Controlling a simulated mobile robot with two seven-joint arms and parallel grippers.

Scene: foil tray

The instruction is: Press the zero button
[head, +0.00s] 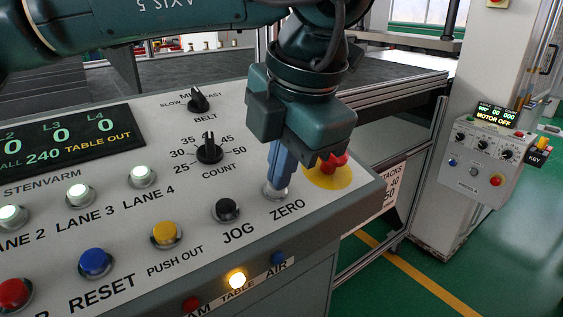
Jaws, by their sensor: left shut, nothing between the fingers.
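The zero button (272,190) is a pale round button in a metal ring, above the printed word ZERO on the sloping grey control panel (120,222). My left gripper (275,188) points down with its blue fingers shut and empty. Its tips are at the zero button and cover much of it; I cannot tell whether they touch or press it. The display (60,143) reads zeros for L3 and L4, with 240 and TABLE OUT below. My right gripper is not in view.
A red mushroom button on a yellow disc (330,178) stands just right of my fingers, partly hidden. The black JOG button (226,209) is close on the left. COUNT (209,150) and BELT (197,101) knobs stand behind. A second control box (480,160) is at the right.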

